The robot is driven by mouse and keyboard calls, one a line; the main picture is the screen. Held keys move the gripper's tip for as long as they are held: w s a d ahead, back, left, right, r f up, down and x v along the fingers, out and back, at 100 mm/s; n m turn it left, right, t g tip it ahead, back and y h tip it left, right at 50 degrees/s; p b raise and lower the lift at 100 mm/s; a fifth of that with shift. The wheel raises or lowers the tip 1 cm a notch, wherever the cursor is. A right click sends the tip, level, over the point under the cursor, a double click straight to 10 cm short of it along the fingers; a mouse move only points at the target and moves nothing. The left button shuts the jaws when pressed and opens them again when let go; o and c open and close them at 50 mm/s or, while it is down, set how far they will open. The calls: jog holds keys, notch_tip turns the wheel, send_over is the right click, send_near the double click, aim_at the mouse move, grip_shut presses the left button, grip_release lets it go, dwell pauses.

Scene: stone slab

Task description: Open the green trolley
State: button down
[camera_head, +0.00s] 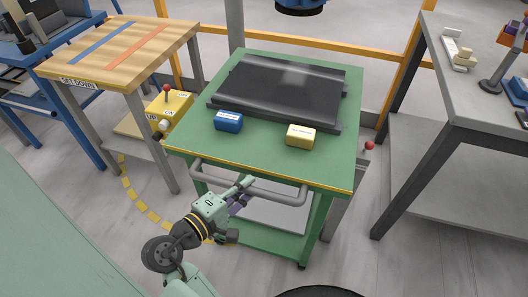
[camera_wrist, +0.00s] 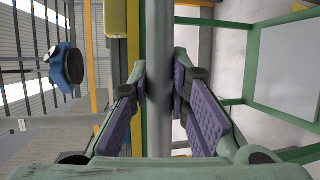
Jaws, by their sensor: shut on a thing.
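The green trolley (camera_head: 190,140) stands in the middle of the head view, with a green top, a yellow front edge and a lower shelf (camera_head: 270,213). A grey tube handle (camera_head: 282,197) runs along its front, just below the top. My gripper (camera_head: 243,186) is at the middle of this handle. In the wrist view the handle (camera_wrist: 159,35) runs upright between the purple finger pads of my gripper (camera_wrist: 160,82), which is shut on it. The stretch of handle behind my fingers is partly hidden in the head view.
A black slab-like plate (camera_head: 285,90), a blue box (camera_head: 229,121) and a yellow box (camera_head: 300,136) lie on the trolley top. A wooden-topped table (camera_head: 120,50) stands left, a grey workbench (camera_head: 480,85) right. A yellow rail (camera_head: 300,45) runs behind. Floor in front is mostly clear.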

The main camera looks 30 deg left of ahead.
jog(key=s+d+p, duration=0.2)
jog(key=s, duration=0.7)
jog(key=shift+d, duration=0.25)
jog(key=c, duration=1.5)
grip_release()
